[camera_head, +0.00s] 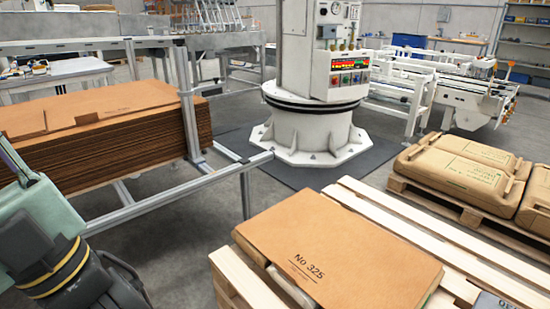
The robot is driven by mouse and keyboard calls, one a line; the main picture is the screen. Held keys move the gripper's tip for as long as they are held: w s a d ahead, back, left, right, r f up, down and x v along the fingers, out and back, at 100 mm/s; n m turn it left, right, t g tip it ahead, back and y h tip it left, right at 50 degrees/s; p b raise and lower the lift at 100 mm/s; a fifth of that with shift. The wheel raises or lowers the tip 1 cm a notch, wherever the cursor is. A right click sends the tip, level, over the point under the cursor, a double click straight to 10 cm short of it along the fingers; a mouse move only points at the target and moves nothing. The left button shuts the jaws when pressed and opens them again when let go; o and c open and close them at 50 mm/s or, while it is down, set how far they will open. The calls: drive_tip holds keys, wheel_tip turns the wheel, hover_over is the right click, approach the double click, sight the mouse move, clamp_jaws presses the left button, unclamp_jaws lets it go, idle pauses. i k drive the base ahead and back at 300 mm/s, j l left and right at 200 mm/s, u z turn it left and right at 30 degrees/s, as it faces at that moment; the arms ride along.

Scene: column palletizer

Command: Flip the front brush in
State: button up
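I cannot make out a brush for certain in the head view. Small tan-orange parts (510,67) stick up at the near end of the white conveyor (470,98) at the upper right. They are too small to tell what they are. Part of my own arm, pale green and dark grey with a yellow ring, fills the lower left corner. My gripper's fingertips do not show.
A white column machine (310,130) with a control panel (350,72) stands at the back centre. Stacked brown cardboard sheets (100,135) lie left behind a metal frame (195,185). A cardboard sheet (335,245) lies on a wooden pallet (460,250). Filled sacks (455,170) lie right.

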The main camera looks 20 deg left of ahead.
sight(215, 88)
drive_tip(key=i+j+z, duration=0.15)
drive_tip(key=j, duration=0.25)
drive_tip(key=i+j+z, duration=0.15)
drive_tip(key=i+j, duration=0.15)
drive_tip(key=j, duration=0.2)
drive_tip(key=i+j+z, duration=0.1)
drive_tip(key=j, duration=0.35)
drive_tip(key=i+j+z, duration=0.15)
drive_tip(key=j, duration=0.35)
drive_tip(key=i+j+z, duration=0.15)
drive_tip(key=j, duration=0.35)
drive_tip(key=i+j+z, duration=0.15)
drive_tip(key=j, duration=0.35)
drive_tip(key=i+j+z, duration=0.15)
drive_tip(key=j, duration=0.4)
